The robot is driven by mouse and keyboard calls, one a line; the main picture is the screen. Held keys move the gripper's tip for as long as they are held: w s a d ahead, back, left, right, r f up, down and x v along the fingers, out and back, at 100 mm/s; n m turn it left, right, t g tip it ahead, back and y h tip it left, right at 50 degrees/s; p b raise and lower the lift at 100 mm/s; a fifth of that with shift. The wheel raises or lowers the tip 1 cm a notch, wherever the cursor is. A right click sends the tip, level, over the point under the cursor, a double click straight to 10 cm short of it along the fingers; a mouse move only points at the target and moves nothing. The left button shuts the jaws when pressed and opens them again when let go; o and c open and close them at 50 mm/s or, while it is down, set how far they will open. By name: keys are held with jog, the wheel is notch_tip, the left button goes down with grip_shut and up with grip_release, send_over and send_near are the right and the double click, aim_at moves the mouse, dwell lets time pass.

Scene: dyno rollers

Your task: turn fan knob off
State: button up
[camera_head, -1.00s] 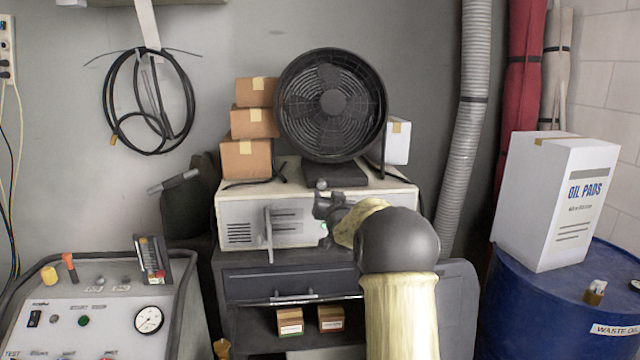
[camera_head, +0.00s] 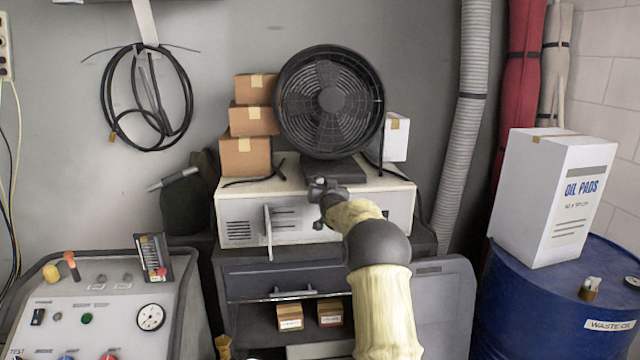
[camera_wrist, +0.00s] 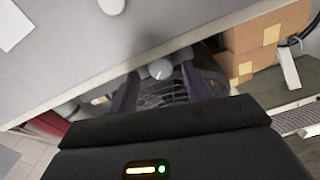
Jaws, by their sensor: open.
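The black round fan (camera_head: 330,102) stands on its dark base (camera_head: 337,171) on top of the white cabinet. My gripper (camera_head: 322,184) is in front of the fan base, near the cabinet's top front edge. In the wrist view my gripper (camera_wrist: 158,85) is open, with its two dark fingers apart. A pale round knob (camera_wrist: 160,70) with a small mark shows between or just beyond the fingertips; I cannot tell whether they touch it. The fan grille (camera_wrist: 172,98) shows behind it. In the head view my gripper and arm hide the knob.
Brown boxes (camera_head: 245,157) are stacked left of the fan, and a white box (camera_head: 396,137) stands right of it. A handle (camera_head: 267,232) sticks out from the white cabinet (camera_head: 240,208). A blue drum (camera_head: 520,300) carries an oil pads box (camera_head: 548,205) at right.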

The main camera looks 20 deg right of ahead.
jog(key=shift+a, duration=0.2)
jog(key=c, duration=1)
jog(key=n+b, duration=0.2)
jog(key=shift+w+a+f+n, duration=0.1)
jog(key=shift+a+f+n, duration=0.1)
jog(key=shift+n, duration=0.1)
jog(key=shift+d+r+n+b, duration=0.15)
jog(key=shift+n+b, duration=0.25)
jog(key=shift+n, duration=0.6)
jog(key=o, duration=1)
